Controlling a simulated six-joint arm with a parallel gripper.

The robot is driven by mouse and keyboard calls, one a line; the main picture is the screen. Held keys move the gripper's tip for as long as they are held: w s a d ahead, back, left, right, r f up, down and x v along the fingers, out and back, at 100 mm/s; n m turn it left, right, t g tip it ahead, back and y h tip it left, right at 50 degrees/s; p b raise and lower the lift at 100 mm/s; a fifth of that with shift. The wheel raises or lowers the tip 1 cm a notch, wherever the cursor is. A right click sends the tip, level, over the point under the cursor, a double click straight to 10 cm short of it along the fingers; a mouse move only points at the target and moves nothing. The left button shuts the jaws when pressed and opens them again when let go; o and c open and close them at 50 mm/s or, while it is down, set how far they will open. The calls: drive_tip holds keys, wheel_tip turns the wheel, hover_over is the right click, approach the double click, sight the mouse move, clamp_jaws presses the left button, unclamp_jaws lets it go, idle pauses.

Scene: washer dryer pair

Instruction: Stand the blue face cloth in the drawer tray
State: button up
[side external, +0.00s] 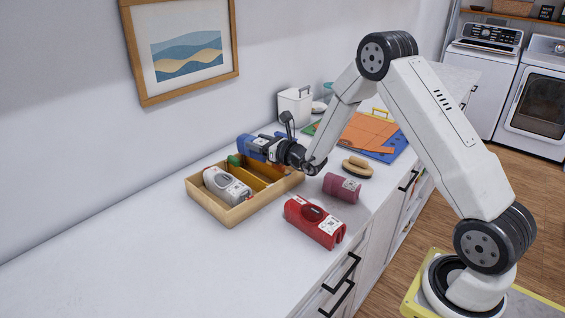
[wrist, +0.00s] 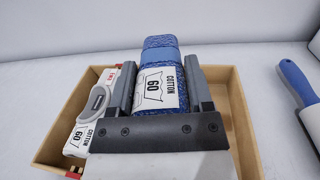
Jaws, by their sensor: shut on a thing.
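The blue face cloth is a rolled bundle with a white "COTTON 60" label (wrist: 158,72); in the side view the blue roll (side external: 252,145) shows at the back of the tray. My gripper (side external: 283,152) is shut on it, with one grey finger on each side in the wrist view (wrist: 160,88). The drawer tray (side external: 233,216) is an open wooden box on the counter. The cloth is over the tray's far part; I cannot tell whether it touches the floor. The cloth's lower end is hidden.
A white and grey labelled item (side external: 226,186) lies in the tray, beside a yellow divider-like piece (side external: 249,176). The counter's left front is clear.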

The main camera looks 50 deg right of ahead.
sight(260, 156)
drive_tip(key=shift+f, duration=2.4)
drive_tip(key=o, duration=1.2)
drive_tip(key=shift+o, duration=0.2)
drive_tip(key=shift+r, duration=3.55)
drive_tip(key=shift+a, duration=0.15)
